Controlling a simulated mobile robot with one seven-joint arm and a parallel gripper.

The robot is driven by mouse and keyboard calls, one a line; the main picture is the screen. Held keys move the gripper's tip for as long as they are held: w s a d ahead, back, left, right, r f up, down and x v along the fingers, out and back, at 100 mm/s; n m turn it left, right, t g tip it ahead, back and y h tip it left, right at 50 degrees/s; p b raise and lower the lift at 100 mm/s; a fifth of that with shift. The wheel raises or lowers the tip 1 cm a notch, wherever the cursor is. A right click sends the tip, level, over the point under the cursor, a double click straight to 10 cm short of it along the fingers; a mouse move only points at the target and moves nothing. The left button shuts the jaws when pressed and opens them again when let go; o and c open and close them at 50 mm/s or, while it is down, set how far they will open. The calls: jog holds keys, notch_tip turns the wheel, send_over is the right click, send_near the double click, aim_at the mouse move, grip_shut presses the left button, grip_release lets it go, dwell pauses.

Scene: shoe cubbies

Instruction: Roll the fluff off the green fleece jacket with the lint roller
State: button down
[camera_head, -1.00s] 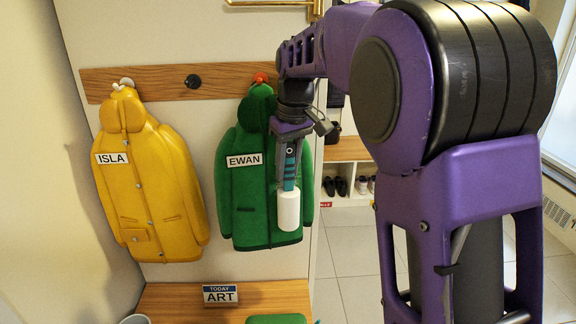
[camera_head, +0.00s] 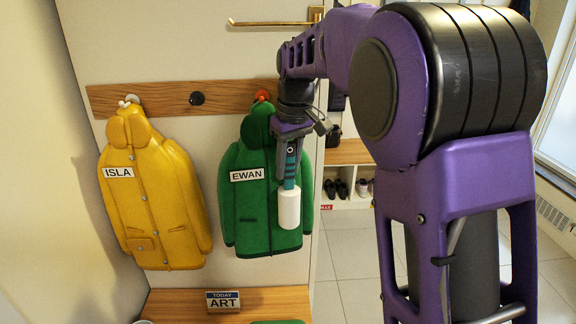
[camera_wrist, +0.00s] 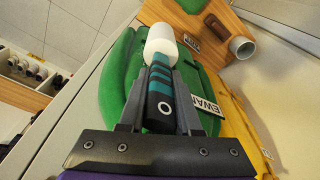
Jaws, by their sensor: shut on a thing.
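The green fleece jacket (camera_head: 262,205) labelled EWAN hangs from an orange-red knob (camera_head: 262,96) on the wooden rail in the head view. It also fills the middle of the wrist view (camera_wrist: 118,85). My gripper (camera_head: 289,160) is shut on the teal-and-dark handle of the lint roller (camera_head: 289,208) and points down in front of the jacket's right side. The white roller head hangs below the handle; it also shows in the wrist view (camera_wrist: 160,44). I cannot tell whether the roller touches the fleece. No fluff can be made out on the visible part of the jacket.
A yellow jacket (camera_head: 155,195) labelled ISLA hangs to the left. A black knob (camera_head: 196,98) between them is bare. A wooden bench (camera_head: 265,300) with a TODAY ART sign (camera_head: 223,300) stands below. A brass bar (camera_head: 270,21) juts out above. Shoe cubbies (camera_head: 345,172) stand behind right.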

aim_at(287, 178)
jog(key=shift+r+p, duration=1.05)
jog(key=shift+r, duration=0.15)
jog(key=shift+w+r, duration=0.2)
jog(key=shift+r, duration=2.15)
jog(key=shift+w+f+b, duration=0.1)
jog(key=shift+f+b, duration=2.55)
jog(key=shift+f, duration=2.75)
jog(key=shift+s+d+b, duration=0.25)
jog(key=shift+s+b, duration=0.35)
jog(key=shift+s, duration=0.9)
jog(key=shift+s+d+b, duration=0.2)
jog(key=shift+s+b, duration=0.4)
jog(key=shift+s, duration=0.85)
